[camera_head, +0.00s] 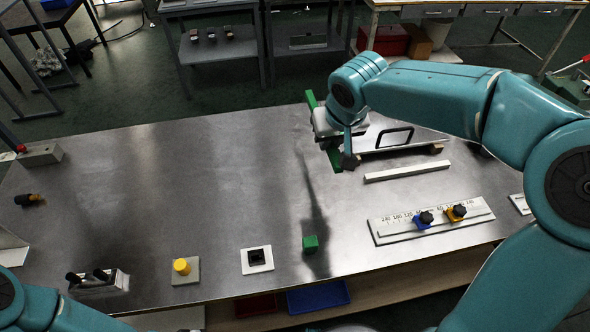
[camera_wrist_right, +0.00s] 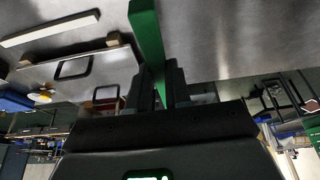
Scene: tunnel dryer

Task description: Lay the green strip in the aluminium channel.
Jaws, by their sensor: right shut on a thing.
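The green strip (camera_head: 335,159) is held by my right gripper (camera_head: 340,150) above the far part of the metal table. One end sticks out beyond the gripper at the far side, the other at the near side. In the right wrist view the strip (camera_wrist_right: 147,35) runs up from between the jaws (camera_wrist_right: 163,85), which are shut on it. A pale straight bar (camera_head: 407,171), which looks like the aluminium channel, lies on the table to the right of the gripper. It also shows in the right wrist view (camera_wrist_right: 50,27). The strip is apart from it. My left gripper is out of view.
A plate with a black handle (camera_head: 396,138) lies just behind the pale bar. A ruled plate with blue and yellow clamps (camera_head: 387,231) is nearer. The table's middle-left is clear.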

